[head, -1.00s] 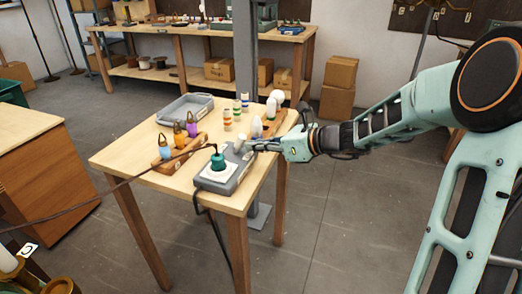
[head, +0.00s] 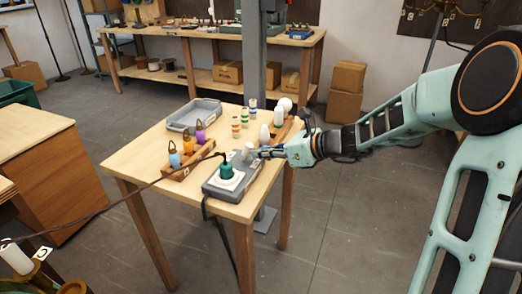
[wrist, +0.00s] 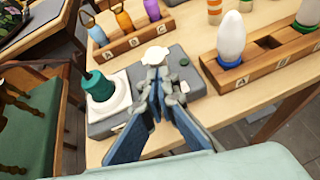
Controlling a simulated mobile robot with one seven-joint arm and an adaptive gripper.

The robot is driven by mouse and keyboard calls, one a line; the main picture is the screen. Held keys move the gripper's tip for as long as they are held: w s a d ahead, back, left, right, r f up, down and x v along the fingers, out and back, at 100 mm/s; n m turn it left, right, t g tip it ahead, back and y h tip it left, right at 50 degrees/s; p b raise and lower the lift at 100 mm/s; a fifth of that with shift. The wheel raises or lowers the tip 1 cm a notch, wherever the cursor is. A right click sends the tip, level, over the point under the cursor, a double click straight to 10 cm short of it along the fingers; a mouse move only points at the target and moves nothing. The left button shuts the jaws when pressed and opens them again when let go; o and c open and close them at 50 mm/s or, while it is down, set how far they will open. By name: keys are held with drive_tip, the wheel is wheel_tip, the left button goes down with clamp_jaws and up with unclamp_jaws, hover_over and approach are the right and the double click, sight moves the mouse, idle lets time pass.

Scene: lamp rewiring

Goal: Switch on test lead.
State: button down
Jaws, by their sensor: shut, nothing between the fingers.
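The test lead's grey box (head: 213,189) sits at the table's front corner. A green plug (head: 226,171) stands on its white socket plate (wrist: 115,105); a dark cord runs from the plug to the left. A white knob (wrist: 154,55), seemingly the switch, rises from the box's far part, with a small green dot (wrist: 184,62) to its right. My gripper (head: 262,153) is shut and empty. In the wrist view its fingertips (wrist: 158,85) are just in front of the knob, overlapping its base; I cannot tell whether they touch.
A wooden rack (head: 188,162) with blue, orange and purple items stands left of the box. Another rack (wrist: 255,70) with white bulbs stands to the right. Striped cylinders (head: 240,122) and a grey tray (head: 190,113) are farther back. A grey post (head: 254,70) rises behind the table.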

sight(250, 144)
drive_tip(key=shift+r, duration=0.2)
drive_tip(key=r+h+p, duration=0.1)
drive_tip(key=p, duration=0.3)
drive_tip(key=a+r+p, duration=0.1)
drive_tip(key=p, duration=0.3)
drive_tip(key=shift+w+a+g+h, duration=0.15)
drive_tip(key=shift+g+h, duration=0.25)
drive_tip(key=h+p, duration=0.1)
drive_tip(key=p, duration=0.2)
drive_tip(key=a+g+h+p, duration=0.1)
drive_tip(key=p, duration=0.3)
drive_tip(key=shift+w+a+r+n, duration=0.2)
drive_tip(key=shift+w+n, duration=0.05)
drive_tip(key=shift+n, duration=0.05)
drive_tip(key=shift+w+a+f+p, duration=0.15)
drive_tip(key=shift+f+p, duration=0.1)
drive_tip(key=shift+p, duration=0.2)
drive_tip(key=shift+r+p, duration=0.65)
drive_tip(key=shift+r, duration=0.15)
